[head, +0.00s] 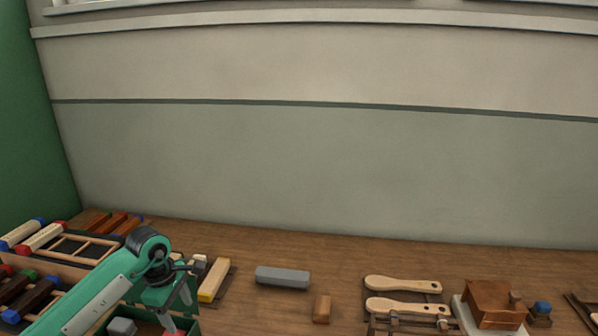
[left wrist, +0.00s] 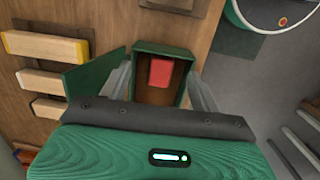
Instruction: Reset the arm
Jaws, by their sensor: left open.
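My left arm comes in from the left in the head view, and its gripper (head: 170,298) points down over the left part of the bench. In the left wrist view the gripper (left wrist: 160,85) has its two fingers spread apart, open and empty. Below it is a green-walled box (left wrist: 160,48) with a red block (left wrist: 161,72) inside. The fingers are at either side of the box in that picture; I cannot tell how high above it they are. My right gripper is not in view.
Wooden bars with coloured ends (head: 40,237) and a wooden rack lie at the left. A grey block (head: 282,277), a small brown block (head: 322,309), wooden brush handles (head: 402,284) and a brown wooden block (head: 494,303) are on the bench (head: 350,257). The back centre is clear.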

